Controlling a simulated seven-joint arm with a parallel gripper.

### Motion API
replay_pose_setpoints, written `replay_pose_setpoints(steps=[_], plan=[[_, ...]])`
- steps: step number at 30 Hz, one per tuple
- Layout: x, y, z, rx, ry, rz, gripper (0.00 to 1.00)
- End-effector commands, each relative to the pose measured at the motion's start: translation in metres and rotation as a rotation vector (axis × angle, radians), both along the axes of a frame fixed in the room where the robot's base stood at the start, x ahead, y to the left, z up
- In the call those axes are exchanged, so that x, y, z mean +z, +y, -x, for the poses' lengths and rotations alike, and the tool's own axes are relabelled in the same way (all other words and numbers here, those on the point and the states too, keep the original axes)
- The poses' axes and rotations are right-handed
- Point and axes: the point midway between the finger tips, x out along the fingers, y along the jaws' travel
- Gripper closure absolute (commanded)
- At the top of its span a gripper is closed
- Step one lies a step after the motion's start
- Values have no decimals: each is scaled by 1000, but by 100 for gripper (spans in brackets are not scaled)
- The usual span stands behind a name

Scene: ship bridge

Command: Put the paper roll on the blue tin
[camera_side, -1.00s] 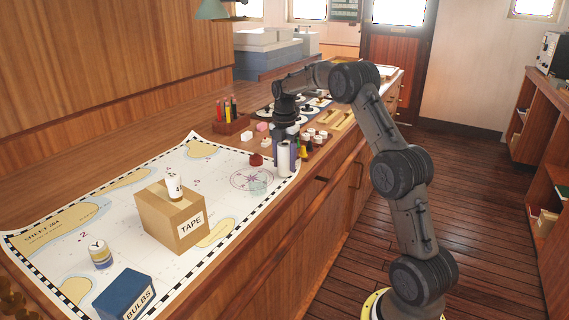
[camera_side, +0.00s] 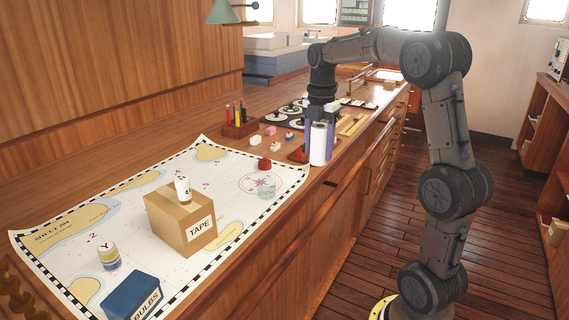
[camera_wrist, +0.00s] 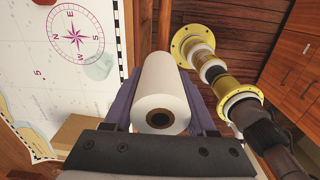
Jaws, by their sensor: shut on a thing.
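The paper roll (camera_side: 319,145) is a white cylinder with a dark hollow core. My gripper (camera_side: 320,127) is shut on it, with purple fingers on its two sides. The roll stands upright in the side view, near the counter's front edge; I cannot tell its exact height. In the wrist view the roll (camera_wrist: 160,95) points away from the camera between the fingers. The blue tin (camera_side: 132,296), box-shaped and lettered BULBS, sits on the chart at the near left, well away from my gripper. It is not in the wrist view.
A cardboard box lettered TAPE (camera_side: 180,224) stands between the roll and the tin, with a small lettered cylinder (camera_side: 183,188) on top. A banded canister marked Y (camera_side: 109,256) stands behind the tin. A red piece (camera_side: 264,164) and a glass (camera_side: 267,192) are near the roll.

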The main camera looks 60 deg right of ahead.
Motion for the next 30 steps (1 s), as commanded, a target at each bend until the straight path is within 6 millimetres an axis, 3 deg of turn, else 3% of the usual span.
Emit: replay_pose_setpoints(steps=[9,14,22,30], plan=[[9,6,7,-17,14,-9,100],[18,37,-10,62,20,-12,100],[36,136,-48,321,21,-8,100],[51,249,-57,606,15,-3,100]])
